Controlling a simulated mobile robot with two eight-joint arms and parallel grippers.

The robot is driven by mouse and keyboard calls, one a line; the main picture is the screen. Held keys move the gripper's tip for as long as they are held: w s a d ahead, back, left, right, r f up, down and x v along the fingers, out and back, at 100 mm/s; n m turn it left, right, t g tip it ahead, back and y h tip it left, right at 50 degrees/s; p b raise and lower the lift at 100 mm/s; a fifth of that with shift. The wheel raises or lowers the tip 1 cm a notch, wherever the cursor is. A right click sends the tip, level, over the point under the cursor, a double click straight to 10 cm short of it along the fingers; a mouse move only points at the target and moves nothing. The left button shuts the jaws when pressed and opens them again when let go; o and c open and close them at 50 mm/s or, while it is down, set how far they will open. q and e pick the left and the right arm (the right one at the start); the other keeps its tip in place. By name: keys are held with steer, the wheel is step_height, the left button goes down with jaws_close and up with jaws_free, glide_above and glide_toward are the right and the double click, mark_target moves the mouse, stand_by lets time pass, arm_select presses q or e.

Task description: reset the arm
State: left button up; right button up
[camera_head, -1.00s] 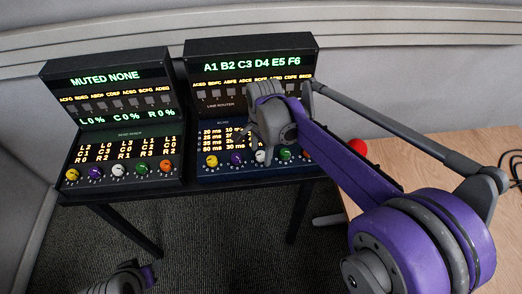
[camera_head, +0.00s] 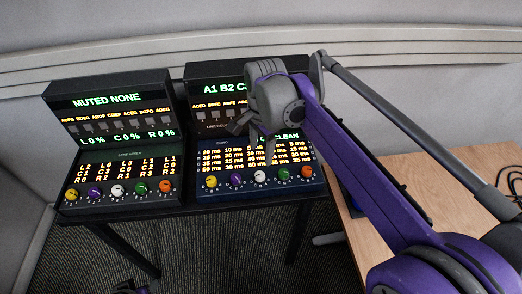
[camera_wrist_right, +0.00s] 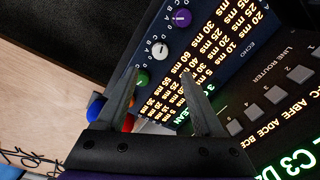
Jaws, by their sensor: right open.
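My right arm reaches in from the right in the head view. Its gripper (camera_head: 255,138) hangs open and empty in front of the right console (camera_head: 193,88), covering part of its upper display and lower panel. In the right wrist view the two fingers of the right gripper (camera_wrist_right: 160,72) are spread apart with nothing between them, and the console's knobs and lit text lie beyond. Of my left arm only a small dark piece (camera_head: 130,288) shows at the bottom edge in the head view; its jaws cannot be made out.
The left console (camera_head: 110,145) reads MUTED NONE. Both consoles stand on a dark table (camera_head: 205,207) with colored knobs along their fronts. A wooden desk (camera_head: 470,165) is at the right, with a black cable (camera_head: 514,182). A grey wall rises behind.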

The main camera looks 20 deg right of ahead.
stand_by(0.3)
steer(key=s+a+f+n+t, duration=0.1)
steer(key=s+f+n+t, duration=0.1)
steer(key=s+f+n, duration=0.3)
steer(key=s+a+f+n+t+p, duration=0.1)
steer(key=s+f+n+t, duration=0.1)
steer(key=s+f+n, duration=0.4)
steer(key=s+n, duration=0.4)
steer(key=s, duration=0.2)
steer(key=shift+s+a+f+n+t, duration=0.15)
steer(key=shift+s+a+n+t, duration=0.15)
steer(key=shift+s+t, duration=0.1)
steer(key=shift+w+d, duration=0.1)
stand_by(0.8)
